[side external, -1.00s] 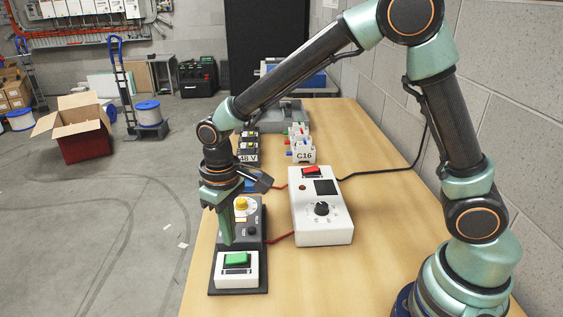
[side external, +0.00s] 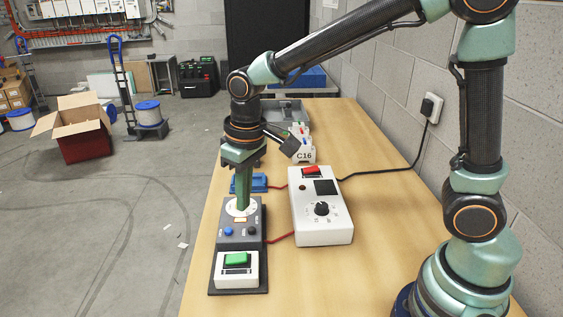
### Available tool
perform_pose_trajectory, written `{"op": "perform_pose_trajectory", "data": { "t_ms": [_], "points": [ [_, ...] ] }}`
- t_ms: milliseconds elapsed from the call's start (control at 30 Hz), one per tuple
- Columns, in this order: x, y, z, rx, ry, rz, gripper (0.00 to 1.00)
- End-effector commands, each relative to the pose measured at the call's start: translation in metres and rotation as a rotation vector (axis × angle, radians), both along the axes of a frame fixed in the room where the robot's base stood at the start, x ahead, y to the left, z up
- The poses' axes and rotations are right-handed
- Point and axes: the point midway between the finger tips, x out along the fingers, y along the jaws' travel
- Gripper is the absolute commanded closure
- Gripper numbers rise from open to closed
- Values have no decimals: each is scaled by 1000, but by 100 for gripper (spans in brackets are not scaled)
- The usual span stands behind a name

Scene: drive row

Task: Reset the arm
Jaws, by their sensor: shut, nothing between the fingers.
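My gripper (side external: 243,206) points straight down, its green fingers shut and empty. The fingertips are over the white round dial (side external: 233,212) at the far end of the dark grey control box (side external: 240,243). The fingers hide the dial's middle, where a yellow knob showed earlier. I cannot tell whether the tips touch it. Nearer on the same box are a blue button (side external: 228,232) and a black knob (side external: 252,231). In front stands a white box with a green rocker switch (side external: 237,259).
A white power box (side external: 321,232) with a red switch (side external: 311,170) and black knob stands right of the gripper. Red and black cables run from it. White C16 breakers (side external: 303,156) and a blue block (side external: 250,183) lie behind. The right of the wooden table (side external: 385,225) is clear.

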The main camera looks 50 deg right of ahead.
Motion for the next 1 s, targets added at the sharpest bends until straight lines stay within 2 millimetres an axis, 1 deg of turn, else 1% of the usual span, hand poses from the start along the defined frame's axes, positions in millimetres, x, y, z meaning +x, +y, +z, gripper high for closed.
{"op": "perform_pose_trajectory", "data": {
  "t_ms": [33,200,400,500,600,733,1000],
  "points": [
    [-4,-12,14,10,-36,-20,100],
    [-24,-47,45,28,-129,-73,100],
    [-53,-82,68,38,-242,-132,100],
    [-67,-97,74,38,-296,-160,100],
    [-79,-108,77,36,-340,-182,100],
    [-88,-117,78,33,-376,-201,100],
    [-92,-120,78,31,-391,-208,100]
  ]
}}
